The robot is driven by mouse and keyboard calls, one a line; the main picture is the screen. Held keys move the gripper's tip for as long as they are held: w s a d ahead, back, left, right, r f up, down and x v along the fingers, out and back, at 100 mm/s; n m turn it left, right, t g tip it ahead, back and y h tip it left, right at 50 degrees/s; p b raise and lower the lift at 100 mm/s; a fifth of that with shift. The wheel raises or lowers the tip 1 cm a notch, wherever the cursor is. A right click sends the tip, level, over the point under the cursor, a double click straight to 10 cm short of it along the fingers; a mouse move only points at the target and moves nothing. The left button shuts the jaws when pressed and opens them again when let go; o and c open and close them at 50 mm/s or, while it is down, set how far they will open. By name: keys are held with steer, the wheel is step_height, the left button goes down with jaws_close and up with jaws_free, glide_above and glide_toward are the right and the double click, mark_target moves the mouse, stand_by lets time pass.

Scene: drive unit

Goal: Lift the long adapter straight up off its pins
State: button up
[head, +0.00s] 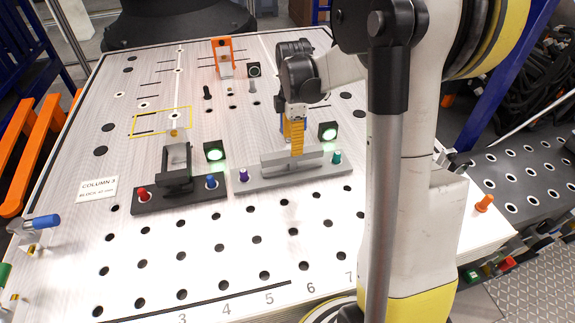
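A long grey bar, which looks like the long adapter (275,161), lies on a flat grey base plate (262,181) right of the table's middle. A purple pin (243,175) and a teal pin (336,157) stand at the plate's two ends. My gripper (297,150) points down over the middle of the bar, with a yellow finger reaching its top. The other finger is mostly hidden, so I cannot tell whether the gripper grips the bar. The bar appears level and low on the plate.
A dark fixture (178,185) with red and blue pins stands close to the left. Green-lit boxes (214,151) (327,131) stand behind the fixtures. An orange bracket (222,57) is farther back. The perforated table front (200,265) is clear; my arm hides part of the right side.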

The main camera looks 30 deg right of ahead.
mark_target(292, 158)
step_height(292, 158, down, 7)
steer(key=shift+w+r+b, duration=0.1)
steer(key=shift+w+b, duration=0.05)
steer(key=shift+b, duration=0.4)
jaws_close()
